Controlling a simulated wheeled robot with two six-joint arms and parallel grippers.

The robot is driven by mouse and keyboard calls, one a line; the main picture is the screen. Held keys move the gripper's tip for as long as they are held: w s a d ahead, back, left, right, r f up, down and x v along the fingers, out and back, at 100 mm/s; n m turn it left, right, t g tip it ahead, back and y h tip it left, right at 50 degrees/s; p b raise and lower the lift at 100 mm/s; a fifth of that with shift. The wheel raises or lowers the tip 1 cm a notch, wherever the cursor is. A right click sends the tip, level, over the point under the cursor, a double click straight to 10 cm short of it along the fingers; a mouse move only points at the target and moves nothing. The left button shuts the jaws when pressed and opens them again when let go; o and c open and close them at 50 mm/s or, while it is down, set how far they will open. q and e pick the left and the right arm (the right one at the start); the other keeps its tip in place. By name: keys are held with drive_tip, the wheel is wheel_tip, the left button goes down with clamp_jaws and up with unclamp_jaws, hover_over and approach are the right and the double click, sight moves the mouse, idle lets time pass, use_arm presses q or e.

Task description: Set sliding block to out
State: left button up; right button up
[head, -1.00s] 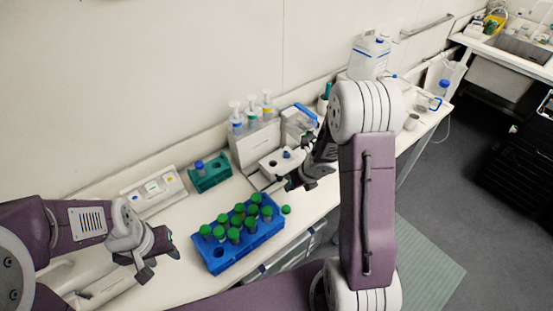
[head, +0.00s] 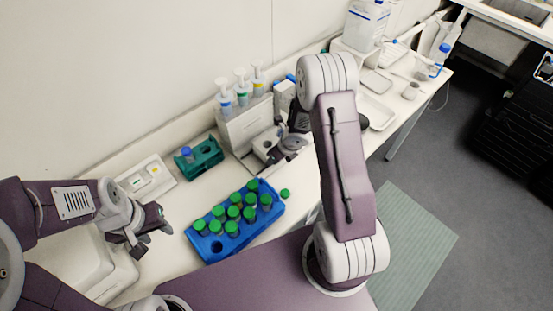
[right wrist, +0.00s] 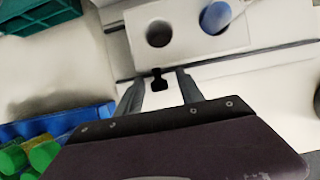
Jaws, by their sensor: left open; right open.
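The sliding block appears to be the white piece with a round hole in the right wrist view (right wrist: 183,42). A blue-topped item (right wrist: 216,17) sits on it beside the hole. In the head view the white block (head: 259,142) is partly hidden by my right gripper (head: 287,148). In the right wrist view my right gripper (right wrist: 158,86) is open, its fingers just in front of the block. A small dark piece (right wrist: 157,77) shows between the fingertips; I cannot tell whether they touch it. My left gripper (head: 147,238) is open and empty at the left.
A green rack (head: 205,165) and a white box bearing pump bottles (head: 243,122) stand behind. Clear bench lies between the racks.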

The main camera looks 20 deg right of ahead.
drive_tip(key=shift+s+r, duration=0.25)
drive_tip(key=shift+s, duration=0.35)
drive_tip(key=shift+c, duration=1)
drive_tip(key=shift+w+f, duration=0.1)
drive_tip(key=shift+w, duration=0.15)
clamp_jaws()
